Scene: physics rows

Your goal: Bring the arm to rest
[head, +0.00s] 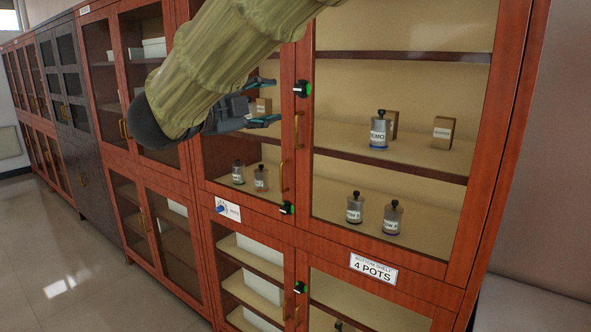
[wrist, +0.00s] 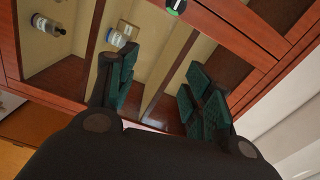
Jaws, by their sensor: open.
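My gripper (head: 266,102) is raised in front of the upper glass doors of the red wooden cabinet (head: 507,130) in the head view. My arm, in an olive sleeve, comes down from the top and hides part of the cabinet. In the wrist view my gripper (wrist: 158,90) has its two teal-padded fingers spread wide with nothing between them. Cabinet shelves and a cabinet frame show beyond the fingers.
Behind the glass stand a labelled pot (head: 379,132), small boxes (head: 443,132) and several other pots (head: 354,208). A sign (head: 373,268) reads "4 POTS". A dark cabinet (head: 68,110) stands further left. The floor (head: 60,250) at left is clear.

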